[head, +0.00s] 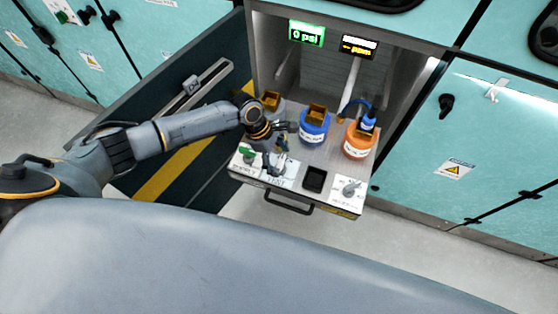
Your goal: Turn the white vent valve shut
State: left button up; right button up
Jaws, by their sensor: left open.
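The white panel on the pulled-out drawer carries a label that seems to read VENT (277,182). The white vent valve is at this label, largely hidden by my left gripper, so its handle angle cannot be told. My left gripper (277,158) is open, pointing down over the panel close to the valve. Whether its fingers touch the valve cannot be told. My right gripper is not in view.
A green valve (247,153) sits left of the gripper. A black square recess (314,179) and a grey knob (350,187) are to the right. A blue container (313,128) and an orange container (358,140) stand behind. The display (307,34) reads 0 psi.

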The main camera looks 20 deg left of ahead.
pick_arm(q)
jog(key=c, duration=1.2)
jog(key=shift+o, duration=0.2)
jog(key=shift+d+r+m+g+p, duration=0.15)
jog(key=shift+m+g+p, duration=0.15)
jog(key=shift+m+p, duration=0.75)
jog(key=shift+m+g+p, duration=0.3)
jog(key=shift+m+p, duration=0.25)
jog(key=shift+p, duration=0.2)
jog(key=m, duration=0.1)
jog(key=m+g, duration=0.1)
jog(key=m, duration=0.1)
jog(key=shift+w+f+m+y, duration=0.15)
jog(key=shift+f+m+y, duration=0.1)
jog(key=shift+m+y, duration=0.05)
jog(key=m, duration=0.2)
jog(key=m+g+y+b, duration=0.1)
jog(key=m, duration=0.1)
jog(key=shift+d+m+g, duration=0.1)
jog(key=shift+m+g, duration=0.2)
jog(key=m+y, duration=0.1)
jog(key=m, duration=0.2)
jog(key=shift+d+y, duration=0.1)
jog(key=shift+y, duration=0.2)
jog(key=shift+w+m+g+y, duration=0.1)
jog(key=shift+m+g+y, duration=0.35)
jog(key=shift+m, duration=1.25)
jog(key=shift+y, duration=0.25)
